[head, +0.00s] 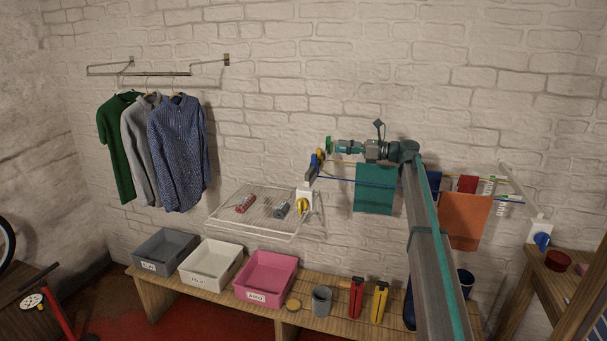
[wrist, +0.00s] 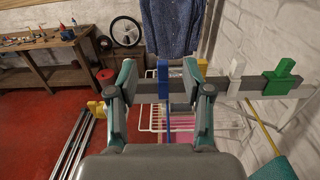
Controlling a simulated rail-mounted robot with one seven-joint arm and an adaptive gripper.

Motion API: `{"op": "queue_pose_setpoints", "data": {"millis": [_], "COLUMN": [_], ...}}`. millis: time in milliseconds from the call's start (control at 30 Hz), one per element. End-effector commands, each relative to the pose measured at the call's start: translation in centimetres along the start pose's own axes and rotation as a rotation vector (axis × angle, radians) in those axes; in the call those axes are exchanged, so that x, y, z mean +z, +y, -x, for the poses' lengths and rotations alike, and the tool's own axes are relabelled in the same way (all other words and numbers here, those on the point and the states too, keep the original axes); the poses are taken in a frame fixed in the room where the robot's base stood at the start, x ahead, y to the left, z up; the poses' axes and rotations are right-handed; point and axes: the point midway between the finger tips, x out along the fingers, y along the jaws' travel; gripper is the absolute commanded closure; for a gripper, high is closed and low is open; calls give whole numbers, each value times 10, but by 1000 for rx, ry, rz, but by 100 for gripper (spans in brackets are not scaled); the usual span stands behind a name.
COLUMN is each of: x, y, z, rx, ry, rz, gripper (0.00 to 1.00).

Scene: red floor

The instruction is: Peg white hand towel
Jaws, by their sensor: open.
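My gripper (head: 331,146) is at the left end of the clothesline, pointing left. In the wrist view its two fingers are apart (wrist: 164,70), with a blue peg (wrist: 163,80) on a grey bar between them. A white peg (wrist: 236,70) and a green peg (wrist: 280,78) sit on the bar farther right. I cannot pick out a white hand towel with certainty.
A white wire rack (head: 232,219) holds a red item and a grey item. Grey, white and pink bins (head: 265,292) stand on the wooden bench below. Shirts (head: 180,150) hang at left. A brick wall stands close behind the line.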

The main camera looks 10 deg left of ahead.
Motion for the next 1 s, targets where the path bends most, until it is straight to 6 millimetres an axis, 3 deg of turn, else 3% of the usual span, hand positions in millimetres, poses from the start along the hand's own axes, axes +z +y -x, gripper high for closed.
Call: {"op": "queue_pose_setpoints", "data": {"millis": [33, 333, 567, 800, 1000], "x": [-16, -53, -53, -51, -53], "y": [0, 0, 0, -1, -1], "z": [1, 1, -10, -43, -58], "rx": [-1, -1, 0, 0, 0], "ry": [0, 0, 0, 0, 0], "rz": [0, 0, 0, 0, 1], "gripper": [50, 50, 50, 50, 50]}}
